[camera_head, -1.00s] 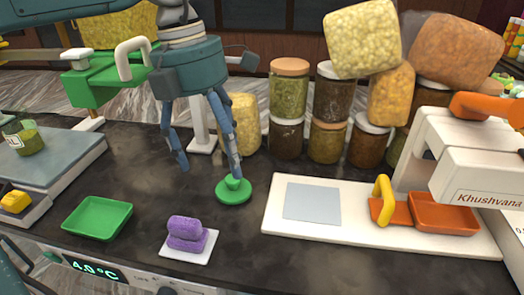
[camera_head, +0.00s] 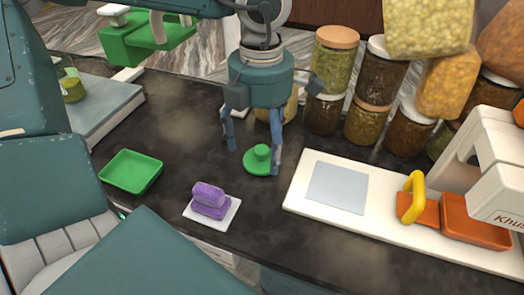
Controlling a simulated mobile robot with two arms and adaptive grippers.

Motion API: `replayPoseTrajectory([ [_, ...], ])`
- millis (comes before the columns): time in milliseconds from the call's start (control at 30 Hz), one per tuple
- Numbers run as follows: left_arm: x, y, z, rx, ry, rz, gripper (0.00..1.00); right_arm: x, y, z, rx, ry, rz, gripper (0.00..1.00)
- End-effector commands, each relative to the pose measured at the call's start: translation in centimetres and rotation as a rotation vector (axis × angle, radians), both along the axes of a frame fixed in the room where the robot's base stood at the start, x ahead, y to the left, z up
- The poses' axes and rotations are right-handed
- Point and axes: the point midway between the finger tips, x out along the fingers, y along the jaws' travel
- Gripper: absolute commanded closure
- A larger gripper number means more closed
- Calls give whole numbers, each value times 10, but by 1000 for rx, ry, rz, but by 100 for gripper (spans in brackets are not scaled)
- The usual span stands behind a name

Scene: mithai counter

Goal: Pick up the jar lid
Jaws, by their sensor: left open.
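The green jar lid (camera_head: 258,167) with its round knob lies flat on the dark counter, near the middle of the view. My left gripper (camera_head: 253,160) comes down from above, its two fingers apart, one on the left and one on the right of the lid. The right finger stands close at the lid's right edge; I cannot tell whether it touches. Nothing is held between the fingers. My right gripper is not in view.
A green tray (camera_head: 131,188) and a purple sponge-like piece on a white plate (camera_head: 232,216) lie left of the lid. A white board (camera_head: 300,203) with a grey pad lies right. Several stacked jars (camera_head: 378,75) stand behind. Bare counter (camera_head: 290,240) lies in front.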

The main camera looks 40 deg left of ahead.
Motion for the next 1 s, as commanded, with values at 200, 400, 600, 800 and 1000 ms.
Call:
replayPoseTrajectory([
  [200,0,0,-23,-1,2,2,19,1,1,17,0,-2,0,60],
  [400,1,0,-27,-1,-2,2,19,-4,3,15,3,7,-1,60],
  [600,1,0,-27,-1,-2,2,45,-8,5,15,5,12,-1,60],
  [800,1,0,-27,-1,-2,2,61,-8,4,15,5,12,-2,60],
  [1000,1,0,-26,-1,-2,2,61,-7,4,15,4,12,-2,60],
])
